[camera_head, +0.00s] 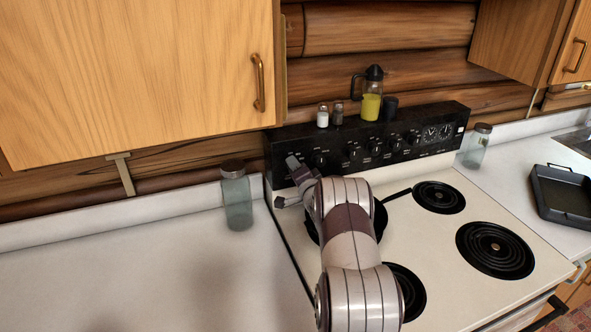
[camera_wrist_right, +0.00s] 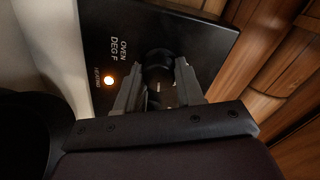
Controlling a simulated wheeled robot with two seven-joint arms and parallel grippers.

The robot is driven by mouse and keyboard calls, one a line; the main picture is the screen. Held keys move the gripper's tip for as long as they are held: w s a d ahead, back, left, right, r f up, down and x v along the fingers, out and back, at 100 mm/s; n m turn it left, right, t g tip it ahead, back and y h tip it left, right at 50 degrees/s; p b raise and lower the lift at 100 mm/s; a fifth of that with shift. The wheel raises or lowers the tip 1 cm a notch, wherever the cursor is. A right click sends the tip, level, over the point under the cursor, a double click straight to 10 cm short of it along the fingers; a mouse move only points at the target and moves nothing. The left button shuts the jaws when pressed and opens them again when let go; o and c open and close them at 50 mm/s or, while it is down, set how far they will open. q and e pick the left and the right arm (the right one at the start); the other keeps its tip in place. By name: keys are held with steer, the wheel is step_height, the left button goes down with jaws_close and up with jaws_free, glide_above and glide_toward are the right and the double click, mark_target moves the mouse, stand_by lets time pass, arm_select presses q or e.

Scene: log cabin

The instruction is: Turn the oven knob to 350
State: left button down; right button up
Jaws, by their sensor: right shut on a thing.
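The oven knob (camera_wrist_right: 158,70) is a black round knob on the black control panel (camera_head: 420,142), beside the "OVEN DEG F" label in the right wrist view. My right gripper (camera_wrist_right: 157,84) has one grey finger on each side of the knob and is shut on it. In the head view my right gripper (camera_head: 294,170) is at the left end of the panel, and the knob is hidden behind it. The dial numbers and the knob's setting cannot be read. My left gripper is not in view.
An indicator light (camera_wrist_right: 108,80) glows beside the knob. Other stove knobs (camera_head: 354,153) line the panel. Shakers and a yellow-filled bottle (camera_head: 371,105) stand on top. A glass jar (camera_head: 237,198) stands left of the stove. A cabinet (camera_head: 140,75) hangs above left.

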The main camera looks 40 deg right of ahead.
steer(key=shift+d, duration=0.1)
steer(key=o, duration=1)
steer(key=shift+o, duration=0.2)
steer(key=b+v, duration=0.3)
steer(key=v, duration=0.9)
steer(key=shift+s, duration=0.4)
